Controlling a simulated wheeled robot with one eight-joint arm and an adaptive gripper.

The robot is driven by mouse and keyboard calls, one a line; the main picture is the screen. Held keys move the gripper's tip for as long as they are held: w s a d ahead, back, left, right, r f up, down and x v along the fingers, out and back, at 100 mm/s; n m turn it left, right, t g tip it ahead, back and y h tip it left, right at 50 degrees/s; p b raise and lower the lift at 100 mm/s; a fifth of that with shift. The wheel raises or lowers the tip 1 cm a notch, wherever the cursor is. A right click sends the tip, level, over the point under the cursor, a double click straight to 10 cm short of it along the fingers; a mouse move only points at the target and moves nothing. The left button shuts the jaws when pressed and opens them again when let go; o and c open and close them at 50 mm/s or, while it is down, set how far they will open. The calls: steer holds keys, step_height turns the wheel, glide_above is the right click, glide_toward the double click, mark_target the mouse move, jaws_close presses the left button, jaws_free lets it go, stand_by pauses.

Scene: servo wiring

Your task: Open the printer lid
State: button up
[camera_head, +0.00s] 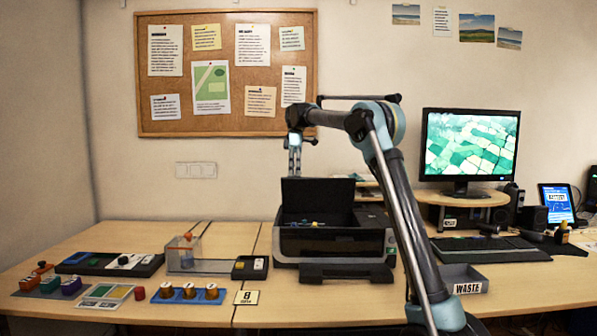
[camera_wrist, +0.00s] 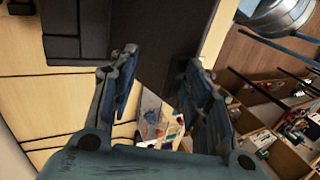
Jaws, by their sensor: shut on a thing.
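The black printer (camera_head: 335,243) stands on the desk in the head view. Its dark lid (camera_head: 325,198) stands raised, nearly upright, at the back of the open body. Small coloured parts show inside. My gripper (camera_head: 294,172) is at the top left of the lid. In the wrist view the lid (camera_wrist: 155,40) is a dark panel running between the two fingers of my gripper (camera_wrist: 158,68), which is shut on it. The exact contact at the fingertips is hard to make out.
Left of the printer are a clear box (camera_head: 184,255), a dark tray (camera_head: 108,264) and a blue holder with brown knobs (camera_head: 188,293). A grey waste bin (camera_head: 463,279), a keyboard (camera_head: 488,249) and a monitor (camera_head: 468,148) are on the right. A corkboard (camera_head: 227,74) hangs behind.

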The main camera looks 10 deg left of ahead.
steer(key=shift+w+f, duration=0.35)
steer(key=shift+w, duration=0.1)
jaws_close()
steer(key=o, duration=1)
jaws_free()
steer(key=shift+c, duration=0.2)
steer(key=shift+w+a+f, duration=0.1)
steer(key=shift+w+f, duration=0.05)
steer(key=shift+c, duration=0.2)
steer(key=o, duration=0.6)
steer(key=shift+w+f, duration=0.5)
steer(key=shift+w, duration=0.15)
steer(key=shift+o, duration=0.7)
steer(key=shift+a, duration=0.1)
steer(key=shift+s+r, duration=0.6)
steer(key=shift+s, duration=0.1)
steer(key=c, duration=0.7)
steer(key=shift+c, duration=0.2)
